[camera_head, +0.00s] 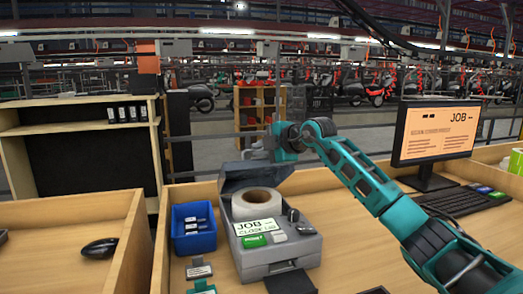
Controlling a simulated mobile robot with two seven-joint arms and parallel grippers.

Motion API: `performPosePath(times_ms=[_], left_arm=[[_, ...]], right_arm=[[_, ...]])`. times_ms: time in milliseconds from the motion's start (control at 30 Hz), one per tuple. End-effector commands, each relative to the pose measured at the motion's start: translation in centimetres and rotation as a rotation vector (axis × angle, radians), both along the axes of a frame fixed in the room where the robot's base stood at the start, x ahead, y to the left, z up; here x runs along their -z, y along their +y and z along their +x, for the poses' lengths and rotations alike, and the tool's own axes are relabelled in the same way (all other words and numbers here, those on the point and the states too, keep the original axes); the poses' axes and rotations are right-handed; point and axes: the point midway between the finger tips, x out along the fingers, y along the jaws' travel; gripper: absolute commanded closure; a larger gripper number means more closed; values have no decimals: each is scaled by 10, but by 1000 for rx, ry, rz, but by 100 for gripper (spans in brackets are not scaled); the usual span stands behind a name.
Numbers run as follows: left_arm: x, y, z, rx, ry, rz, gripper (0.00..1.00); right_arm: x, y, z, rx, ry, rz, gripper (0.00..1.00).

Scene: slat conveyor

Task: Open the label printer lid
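The grey label printer (278,251) stands on the wooden bench at the centre. Its lid (256,174) is raised at the back, tilted up and open, and the white label roll (257,202) shows inside. A label on its front reads "JOB" and "CLOSE LID", with a green button (254,241) below. My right arm reaches in from the right, and my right gripper (262,150) is just above and behind the raised lid. The fingers are small and partly hidden, so I cannot tell contact or opening. My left gripper does not show.
A blue bin (194,228) with small labels stands left of the printer. Small grey and teal items lie at the bottom edge. A wooden tray (128,262) holds a dark mouse-like object (99,248). A monitor (436,134) and keyboard (450,203) stand at right.

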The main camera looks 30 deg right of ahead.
Motion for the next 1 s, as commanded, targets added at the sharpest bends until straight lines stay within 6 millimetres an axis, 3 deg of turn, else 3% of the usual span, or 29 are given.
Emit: performPosePath(times_ms=[100,467,1000], left_arm=[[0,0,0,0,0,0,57],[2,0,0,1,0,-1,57],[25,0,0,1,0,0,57]], right_arm=[[-3,-1,0,2,-5,0,78],[-3,-2,-7,1,-3,-1,78],[-42,-20,-100,3,-4,-4,78]])
